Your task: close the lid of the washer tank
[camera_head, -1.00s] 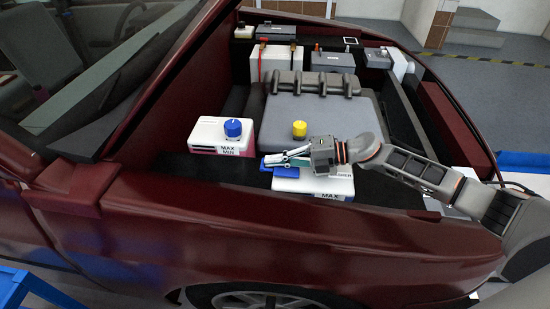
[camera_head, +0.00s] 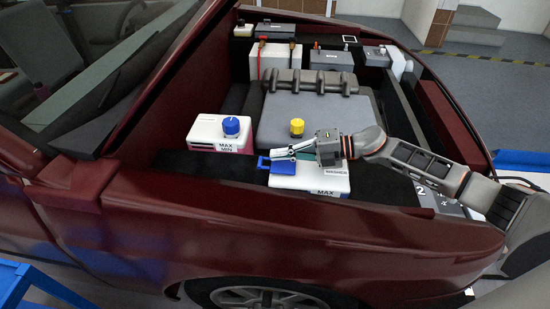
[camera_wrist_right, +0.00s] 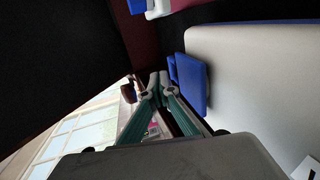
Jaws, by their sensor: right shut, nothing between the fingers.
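The washer tank (camera_head: 312,181) is a white box with a "WASHER" label and a MAX mark, at the front of the engine bay in the head view. Its blue lid (camera_head: 284,167) is at the tank's left end; I cannot tell its exact angle. In the right wrist view the lid (camera_wrist_right: 193,86) shows as a blue plate beside the white tank (camera_wrist_right: 250,80). My right gripper (camera_head: 272,157) is shut and empty, reaching left over the tank, its tips close to the lid. In the wrist view its tips (camera_wrist_right: 157,82) are just left of the lid; contact is unclear. My left gripper is out of view.
A white tank with a blue cap (camera_head: 231,126) stands to the left. A yellow cap (camera_head: 297,126) sits by the grey engine cover (camera_head: 310,110) behind the washer tank. The dark red fender (camera_head: 300,235) runs along the front. Batteries and boxes stand at the back.

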